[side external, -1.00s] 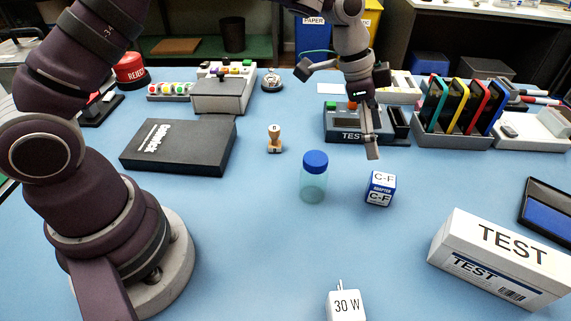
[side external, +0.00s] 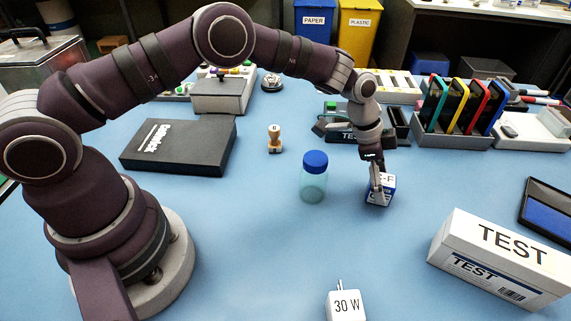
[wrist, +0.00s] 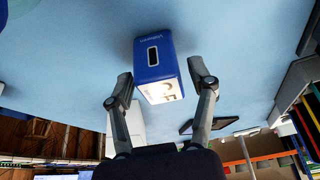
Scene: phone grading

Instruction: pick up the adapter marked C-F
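The adapter marked C-F (side external: 383,198) is a small blue and white block standing on the blue table, right of the blue-capped bottle. My gripper (side external: 379,190) is down at it and hides part of its label in the side view. In the wrist view the adapter (wrist: 155,60) shows a blue face with a dark slot and a white C-F face. There my gripper (wrist: 160,87) is open, with one finger on each side of the adapter's near end.
A clear bottle with a blue cap (side external: 314,178) stands close to the left. A white 30 W block (side external: 346,306) is at the front, and a white TEST box (side external: 500,260) is to the right. A TEST device (side external: 340,122) and phone rack (side external: 455,135) are behind.

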